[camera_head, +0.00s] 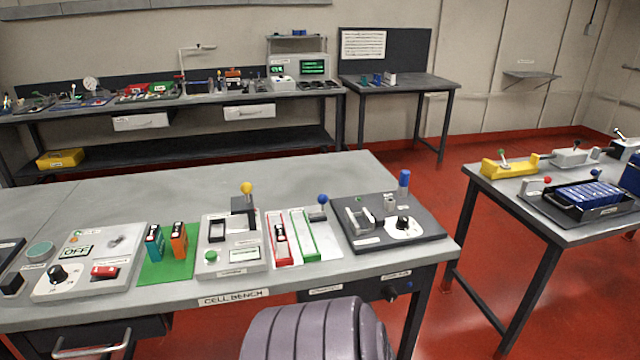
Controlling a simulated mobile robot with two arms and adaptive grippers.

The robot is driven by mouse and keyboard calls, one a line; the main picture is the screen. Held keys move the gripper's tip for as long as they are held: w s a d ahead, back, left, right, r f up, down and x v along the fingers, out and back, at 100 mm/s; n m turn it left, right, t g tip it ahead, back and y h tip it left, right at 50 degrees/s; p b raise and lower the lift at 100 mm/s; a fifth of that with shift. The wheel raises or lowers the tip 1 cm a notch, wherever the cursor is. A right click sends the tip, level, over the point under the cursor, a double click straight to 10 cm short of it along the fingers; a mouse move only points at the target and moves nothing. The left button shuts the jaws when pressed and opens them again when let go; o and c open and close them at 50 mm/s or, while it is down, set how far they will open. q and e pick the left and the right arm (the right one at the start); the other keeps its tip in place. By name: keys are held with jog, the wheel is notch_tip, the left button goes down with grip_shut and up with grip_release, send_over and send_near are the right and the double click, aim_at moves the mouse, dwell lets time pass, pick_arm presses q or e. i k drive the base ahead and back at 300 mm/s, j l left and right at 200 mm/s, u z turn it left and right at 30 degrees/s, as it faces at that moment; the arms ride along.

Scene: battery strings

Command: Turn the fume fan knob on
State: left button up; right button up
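I cannot read which knob is labelled as the fume fan. On the cell bench (130,300), a light panel at the left carries a black knob (58,275) on a white dial, below a display (76,252) reading OFF. A dark panel at the right carries another black knob (403,223) on a white dial. Neither of my grippers is in view.
On the bench between the panels are a green mat (150,270) with two upright cells, a tester (238,256) with a yellow-topped lever, and red and green trays. A side table (580,234) at the right holds a black battery tray. Red floor lies between the tables.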

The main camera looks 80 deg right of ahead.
aim_at(388, 291)
jog(key=z, duration=3)
